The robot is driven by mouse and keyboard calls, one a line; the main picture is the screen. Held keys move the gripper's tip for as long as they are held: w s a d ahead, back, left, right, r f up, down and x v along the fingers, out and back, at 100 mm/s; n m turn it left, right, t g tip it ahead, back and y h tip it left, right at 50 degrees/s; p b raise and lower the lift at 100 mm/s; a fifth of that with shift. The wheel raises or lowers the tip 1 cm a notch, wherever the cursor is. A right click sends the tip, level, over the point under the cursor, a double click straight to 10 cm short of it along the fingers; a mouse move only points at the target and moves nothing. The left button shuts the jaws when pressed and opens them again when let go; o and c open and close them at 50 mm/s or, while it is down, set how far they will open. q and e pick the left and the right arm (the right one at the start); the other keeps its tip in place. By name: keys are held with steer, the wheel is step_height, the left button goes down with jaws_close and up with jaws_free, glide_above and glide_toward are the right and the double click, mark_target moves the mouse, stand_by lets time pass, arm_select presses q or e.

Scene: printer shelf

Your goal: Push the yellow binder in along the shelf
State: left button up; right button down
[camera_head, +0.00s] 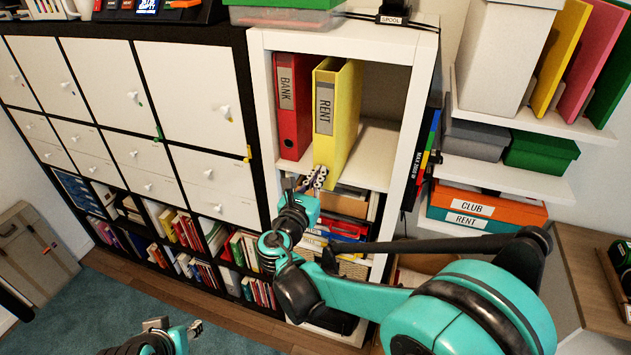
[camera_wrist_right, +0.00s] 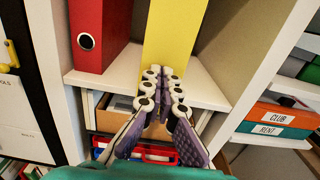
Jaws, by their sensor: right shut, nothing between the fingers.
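The yellow binder (camera_head: 345,105), labelled RENT, stands upright in the white shelf's top compartment and sticks out further forward than the red binder (camera_head: 291,120) to its left. My right gripper (camera_head: 321,172) is shut and empty, with its fingertips at the low front of the yellow binder. In the right wrist view the fingertips (camera_wrist_right: 163,72) overlap the lower spine of the yellow binder (camera_wrist_right: 170,35); I cannot tell whether they touch it. My left gripper (camera_head: 176,326) is low at the bottom left, partly cut off, with its fingers apart, far from the binders.
The white shelf's (camera_head: 377,150) compartment is empty right of the yellow binder. Its right side panel (camera_head: 407,130) is close by. A black-framed cabinet with white doors (camera_head: 190,95) stands left. Wall shelves (camera_head: 500,175) with boxes are right. Stacked items fill the compartment below.

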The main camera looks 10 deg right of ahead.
steer(key=x, duration=0.9)
steer(key=shift+d, duration=0.1)
steer(key=shift+s, duration=0.1)
